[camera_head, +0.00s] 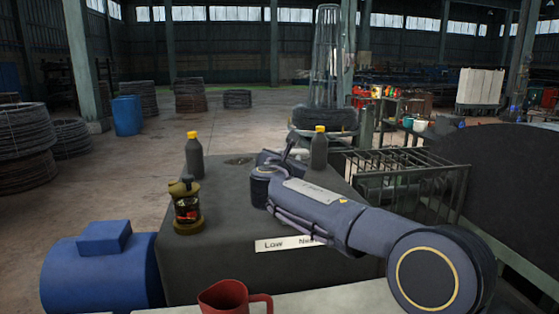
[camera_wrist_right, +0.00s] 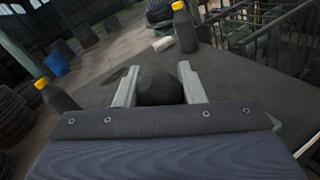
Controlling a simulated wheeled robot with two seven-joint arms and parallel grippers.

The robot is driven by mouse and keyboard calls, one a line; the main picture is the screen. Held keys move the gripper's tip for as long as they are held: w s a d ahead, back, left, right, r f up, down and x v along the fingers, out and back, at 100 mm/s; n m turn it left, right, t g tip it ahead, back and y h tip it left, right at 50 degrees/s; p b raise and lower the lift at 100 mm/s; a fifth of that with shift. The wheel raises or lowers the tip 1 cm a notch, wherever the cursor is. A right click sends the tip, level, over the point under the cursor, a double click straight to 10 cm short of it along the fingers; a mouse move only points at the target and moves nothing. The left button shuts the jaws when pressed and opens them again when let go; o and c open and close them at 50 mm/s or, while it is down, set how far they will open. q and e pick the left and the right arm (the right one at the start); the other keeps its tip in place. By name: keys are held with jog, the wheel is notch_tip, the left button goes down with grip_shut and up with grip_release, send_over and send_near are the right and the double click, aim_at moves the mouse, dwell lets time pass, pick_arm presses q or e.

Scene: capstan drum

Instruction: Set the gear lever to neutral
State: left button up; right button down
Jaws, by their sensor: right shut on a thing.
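The gear lever's round black knob (camera_wrist_right: 160,89) sits between the two pale fingers of my right gripper (camera_wrist_right: 158,75) in the wrist view. The fingers are shut on it. In the head view my right gripper (camera_head: 284,154) is over the dark machine housing (camera_head: 215,245), and my own wrist hides the knob and the lever's shaft. A white label plate (camera_head: 272,244) on the housing's front reads "Low" and the start of a second word; my arm covers the rest. I cannot tell the lever's position against the label. My left gripper is not in view.
Two dark bottles with yellow caps stand on the housing's far part, one left (camera_head: 194,157) and one right (camera_head: 319,150). A brass lantern-like fitting (camera_head: 187,207) stands at its left edge. A red mug (camera_head: 226,297) is at the front. A blue motor (camera_head: 100,270) is at left.

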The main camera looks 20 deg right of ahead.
jog(key=s+d+m, duration=0.1)
jog(key=d, duration=0.5)
jog(key=shift+s+r, duration=0.3)
jog(key=shift+r, duration=0.1)
jog(key=c, duration=0.9)
grip_release()
jog(key=shift+d, duration=0.1)
jog(key=shift+c, duration=0.2)
jog(key=shift+a, duration=0.2)
